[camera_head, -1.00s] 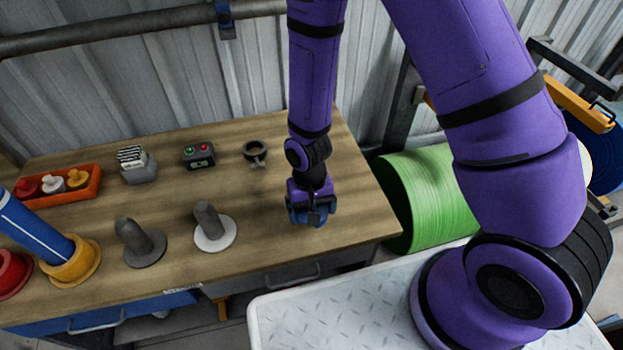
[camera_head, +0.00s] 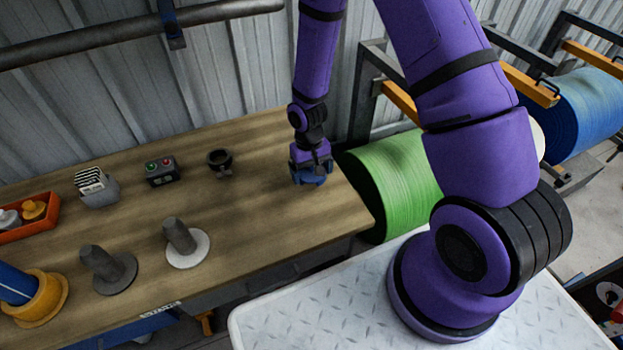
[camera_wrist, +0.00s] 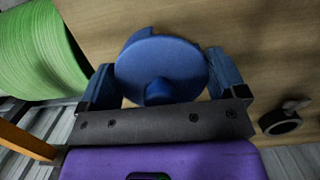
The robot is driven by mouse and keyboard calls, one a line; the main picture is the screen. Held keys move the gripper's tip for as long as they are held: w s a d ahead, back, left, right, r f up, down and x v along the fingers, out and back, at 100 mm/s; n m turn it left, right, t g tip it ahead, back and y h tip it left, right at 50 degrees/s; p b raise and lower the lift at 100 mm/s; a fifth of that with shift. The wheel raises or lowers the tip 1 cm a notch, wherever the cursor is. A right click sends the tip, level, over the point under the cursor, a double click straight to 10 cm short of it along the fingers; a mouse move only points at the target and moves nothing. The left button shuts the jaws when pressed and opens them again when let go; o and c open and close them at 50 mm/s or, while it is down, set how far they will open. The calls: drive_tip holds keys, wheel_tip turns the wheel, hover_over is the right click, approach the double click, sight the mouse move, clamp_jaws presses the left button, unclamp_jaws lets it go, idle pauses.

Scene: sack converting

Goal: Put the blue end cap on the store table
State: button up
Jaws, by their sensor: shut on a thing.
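The blue end cap (camera_wrist: 160,68) is a round disc with a small knob, seen between the two blue fingers of my gripper (camera_wrist: 163,80) in the wrist view. My gripper is shut on it. In the head view my gripper (camera_head: 311,174) is low over the right end of the wooden table (camera_head: 265,215). The cap is hard to tell from the blue fingers there. I cannot tell whether the cap touches the tabletop.
A black ring clamp (camera_head: 220,163), a button box (camera_head: 162,170) and a grey card holder (camera_head: 97,187) stand left of my gripper. Grey (camera_head: 108,270) and white-based (camera_head: 187,245) pegs stand nearer the front. A green roll (camera_head: 395,180) lies beyond the right edge.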

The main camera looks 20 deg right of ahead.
sight(312, 187)
drive_tip(key=shift+f, duration=1.75)
drive_tip(key=shift+f, duration=0.15)
drive_tip(key=o, duration=0.6)
